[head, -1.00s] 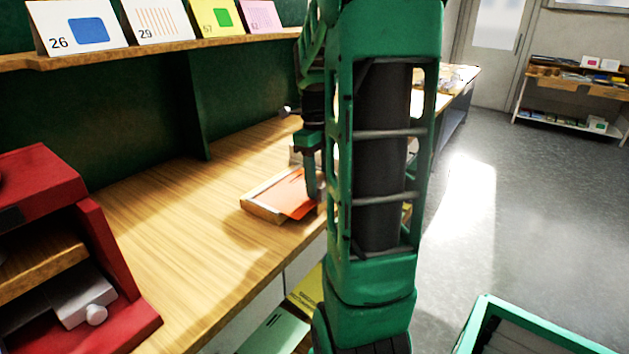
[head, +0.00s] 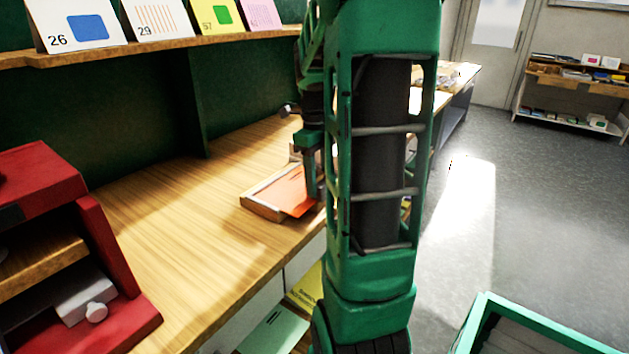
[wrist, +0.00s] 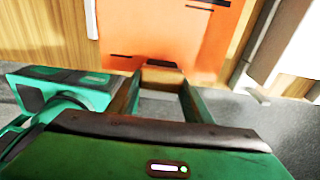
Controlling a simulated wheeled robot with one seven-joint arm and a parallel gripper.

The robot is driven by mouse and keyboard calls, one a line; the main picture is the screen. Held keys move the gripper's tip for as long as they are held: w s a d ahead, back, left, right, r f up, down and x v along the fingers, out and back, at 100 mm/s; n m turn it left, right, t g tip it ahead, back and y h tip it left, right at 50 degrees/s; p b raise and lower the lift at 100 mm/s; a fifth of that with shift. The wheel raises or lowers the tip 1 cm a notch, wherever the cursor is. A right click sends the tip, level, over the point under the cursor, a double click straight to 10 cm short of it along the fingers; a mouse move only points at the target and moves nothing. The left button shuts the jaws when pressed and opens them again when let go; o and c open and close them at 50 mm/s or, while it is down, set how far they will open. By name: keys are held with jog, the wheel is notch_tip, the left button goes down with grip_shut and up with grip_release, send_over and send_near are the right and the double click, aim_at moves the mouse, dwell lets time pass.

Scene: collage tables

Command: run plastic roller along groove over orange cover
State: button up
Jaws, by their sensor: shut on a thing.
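The orange cover (head: 292,193) lies flat on a wooden-edged board (head: 262,207) near the front edge of the bench in the head view. Its far right part is hidden behind my arm. The cover also shows at the top of the wrist view (wrist: 175,28), with thin dark marks on it. My gripper (head: 312,192) points down at the cover's right side; contact is not clear. In the wrist view my gripper (wrist: 160,68) is shut on a small dark piece between its fingertips, apparently the plastic roller (wrist: 160,65). Most of the roller and the groove cannot be made out.
A red stand (head: 100,270) with a grey knobbed part is at the left. Numbered cards (head: 82,26) stand on the shelf above. The wooden bench (head: 160,210) is clear left of the board. A green-rimmed bin (head: 545,322) is on the floor at lower right.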

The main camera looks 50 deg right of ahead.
jog(key=shift+w+f, duration=0.1)
jog(key=shift+w, duration=0.9)
jog(key=shift+w+a, duration=0.1)
jog(key=shift+w, duration=0.9)
